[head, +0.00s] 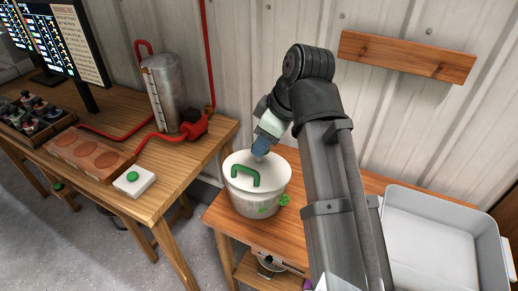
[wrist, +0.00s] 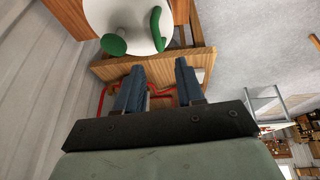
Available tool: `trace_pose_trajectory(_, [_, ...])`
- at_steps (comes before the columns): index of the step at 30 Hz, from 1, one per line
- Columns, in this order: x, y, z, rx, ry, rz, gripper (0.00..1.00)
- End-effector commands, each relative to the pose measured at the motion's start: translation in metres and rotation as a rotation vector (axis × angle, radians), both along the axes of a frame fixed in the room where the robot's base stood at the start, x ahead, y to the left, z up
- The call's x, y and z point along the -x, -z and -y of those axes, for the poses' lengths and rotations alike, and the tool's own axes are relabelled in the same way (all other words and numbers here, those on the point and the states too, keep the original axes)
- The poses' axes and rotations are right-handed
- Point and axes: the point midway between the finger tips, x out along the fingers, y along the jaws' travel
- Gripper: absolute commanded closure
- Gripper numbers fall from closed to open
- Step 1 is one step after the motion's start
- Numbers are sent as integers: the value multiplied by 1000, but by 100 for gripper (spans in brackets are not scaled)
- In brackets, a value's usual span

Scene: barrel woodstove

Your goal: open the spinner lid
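The spinner is a white round pot (head: 252,204) on a wooden table, with a white lid (head: 275,170) on top. A green arched handle (head: 245,178) stands on the lid, and a green part sticks out at the pot's lower right. In the wrist view the white lid (wrist: 130,15) is at the top edge, with a green arched piece (wrist: 157,28) and a rounded green piece (wrist: 113,45). My gripper (head: 261,147) is over the lid's back edge, behind the handle. Its two blue fingers (wrist: 160,66) are apart with nothing held between them. Contact with the lid cannot be told.
A grey tray (head: 408,246) is at the right of the table. The left bench holds a white box with a green button (head: 134,180), a metal tank (head: 163,92) with red hoses and a wooden block (head: 92,155). A wooden peg rail (head: 405,57) is on the wall.

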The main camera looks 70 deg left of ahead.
Motion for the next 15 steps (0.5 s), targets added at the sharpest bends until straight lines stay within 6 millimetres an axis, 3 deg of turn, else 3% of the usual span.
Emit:
trace_pose_trajectory(1, [-2, -8, 2, -2, 1, 1, 62])
trace_pose_trajectory(15, [37, 54, 20, 16, 8, -98, 62])
